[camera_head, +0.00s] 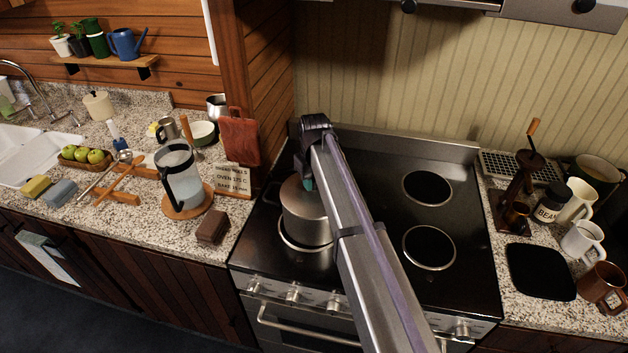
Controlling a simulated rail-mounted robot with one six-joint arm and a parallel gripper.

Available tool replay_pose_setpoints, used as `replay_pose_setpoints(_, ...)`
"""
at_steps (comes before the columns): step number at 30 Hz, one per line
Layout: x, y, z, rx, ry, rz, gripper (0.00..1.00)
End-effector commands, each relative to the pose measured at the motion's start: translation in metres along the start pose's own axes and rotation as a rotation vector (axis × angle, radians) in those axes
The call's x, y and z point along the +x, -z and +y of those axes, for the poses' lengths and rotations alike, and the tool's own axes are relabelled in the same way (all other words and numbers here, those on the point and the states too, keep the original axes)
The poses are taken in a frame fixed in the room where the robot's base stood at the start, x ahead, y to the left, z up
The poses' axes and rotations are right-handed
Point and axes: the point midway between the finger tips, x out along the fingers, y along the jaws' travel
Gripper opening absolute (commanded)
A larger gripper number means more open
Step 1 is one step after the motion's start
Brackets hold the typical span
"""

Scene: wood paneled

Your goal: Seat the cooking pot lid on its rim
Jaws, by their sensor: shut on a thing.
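A grey metal cooking pot (304,224) stands on the front left burner of the stove. Its grey lid (291,189) is at the top of the pot, directly below my gripper. My gripper (308,183) reaches down over the pot and is shut on the lid. The fingertips and the lid's grip are mostly hidden by my arm. The right part of the lid and pot is also behind my arm. I cannot tell whether the lid touches the rim all round or sits slightly above it.
The black stovetop (465,285) has bare burners at right. On the left counter, a brown block (212,228), a glass press (180,178) and a recipe sign (235,179) stand near the stove. A coffee grinder (520,185), mugs and a black mat (540,271) are on the right counter.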

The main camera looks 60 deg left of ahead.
Motion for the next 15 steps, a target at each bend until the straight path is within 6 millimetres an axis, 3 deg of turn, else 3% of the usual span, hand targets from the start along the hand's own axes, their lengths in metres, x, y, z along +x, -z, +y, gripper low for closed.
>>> replay_pose_setpoints(6,0.0058,0.0,0.0,0.0,0.0,0.0,0.05)
replay_pose_setpoints(7,0.0055,0.0,0.0,0.0,0.0,0.0,0.34)
replay_pose_setpoints(15,0.0046,0.0,0.0,0.0,0.0,0.0,0.59)
